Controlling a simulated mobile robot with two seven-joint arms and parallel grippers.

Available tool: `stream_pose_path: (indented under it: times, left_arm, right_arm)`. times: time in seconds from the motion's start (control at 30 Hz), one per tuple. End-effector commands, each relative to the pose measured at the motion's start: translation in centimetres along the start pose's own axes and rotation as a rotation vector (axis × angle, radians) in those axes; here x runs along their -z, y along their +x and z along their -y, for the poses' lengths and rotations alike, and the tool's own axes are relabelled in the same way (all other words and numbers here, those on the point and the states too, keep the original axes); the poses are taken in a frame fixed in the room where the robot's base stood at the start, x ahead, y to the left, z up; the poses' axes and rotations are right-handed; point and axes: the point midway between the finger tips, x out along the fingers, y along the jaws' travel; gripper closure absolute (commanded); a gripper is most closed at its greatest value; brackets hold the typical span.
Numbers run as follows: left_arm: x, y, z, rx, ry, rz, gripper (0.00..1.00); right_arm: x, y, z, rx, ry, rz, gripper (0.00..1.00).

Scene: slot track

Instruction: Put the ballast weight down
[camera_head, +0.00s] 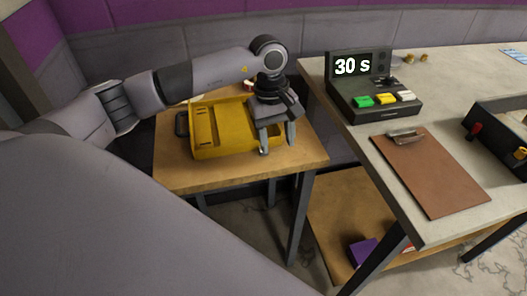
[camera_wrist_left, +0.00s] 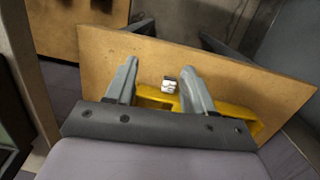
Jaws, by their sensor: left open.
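My left gripper (camera_head: 277,146) is open, pointing down over the right end of the yellow case (camera_head: 222,131) on the small wooden table. In the left wrist view its two grey fingers (camera_wrist_left: 159,68) stand apart. A small silvery block (camera_wrist_left: 169,86), which looks like the ballast weight, shows between them, closer to the right finger. It appears at the edge of the yellow case (camera_wrist_left: 242,113). I cannot tell whether it touches a finger or exactly what it rests on. In the head view the fingers largely hide that spot. My right gripper is not in view.
The wooden table (camera_head: 240,178) has bare room along its front edge. To the right, a grey workbench (camera_head: 440,150) holds a timer box (camera_head: 372,103) reading "30 s", a brown clipboard (camera_head: 430,170) and a black box (camera_head: 497,134). A purple item (camera_head: 363,252) lies on the lower shelf.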

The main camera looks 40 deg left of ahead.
Motion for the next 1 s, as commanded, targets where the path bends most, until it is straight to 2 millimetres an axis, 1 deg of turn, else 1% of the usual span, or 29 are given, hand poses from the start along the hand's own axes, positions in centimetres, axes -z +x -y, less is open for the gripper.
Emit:
stream_pose_path:
  times: [0.03, 0.1, 0.2, 0.43, 0.6, 0.7, 0.8, 0.97, 1.0]
  left_arm:
    - [1.4, -0.9, 0.6, 0.029, 0.013, -0.053, 0.47]
    - [2.6, -1.7, 1.2, 0.061, 0.026, -0.099, 0.47]
    - [3.4, -1.7, 1.7, 0.084, 0.034, -0.126, 0.47]
    - [3.8, 0.7, 2.0, 0.087, 0.035, -0.128, 0.47]
    - [4.2, 3.4, 2.2, 0.086, 0.035, -0.126, 0.47]
    - [4.4, 4.4, 2.2, 0.084, 0.035, -0.127, 0.47]
    - [4.5, 4.8, 2.3, 0.083, 0.035, -0.128, 0.47]
    - [4.5, 4.8, 2.3, 0.082, 0.035, -0.128, 0.47]
    - [4.4, 4.8, 2.3, 0.082, 0.035, -0.128, 0.53]
  right_arm:
    - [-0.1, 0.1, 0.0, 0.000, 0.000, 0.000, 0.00]
    - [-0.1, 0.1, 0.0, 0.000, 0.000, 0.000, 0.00]
    - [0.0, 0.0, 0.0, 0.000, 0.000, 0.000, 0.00]
    - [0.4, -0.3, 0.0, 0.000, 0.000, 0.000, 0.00]
    - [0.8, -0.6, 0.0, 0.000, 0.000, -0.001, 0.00]
    - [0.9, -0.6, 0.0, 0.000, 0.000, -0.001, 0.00]
    - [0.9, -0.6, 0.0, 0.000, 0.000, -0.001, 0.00]
    - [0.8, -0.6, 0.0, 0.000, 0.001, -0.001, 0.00]
    - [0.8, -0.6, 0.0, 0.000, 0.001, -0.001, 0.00]
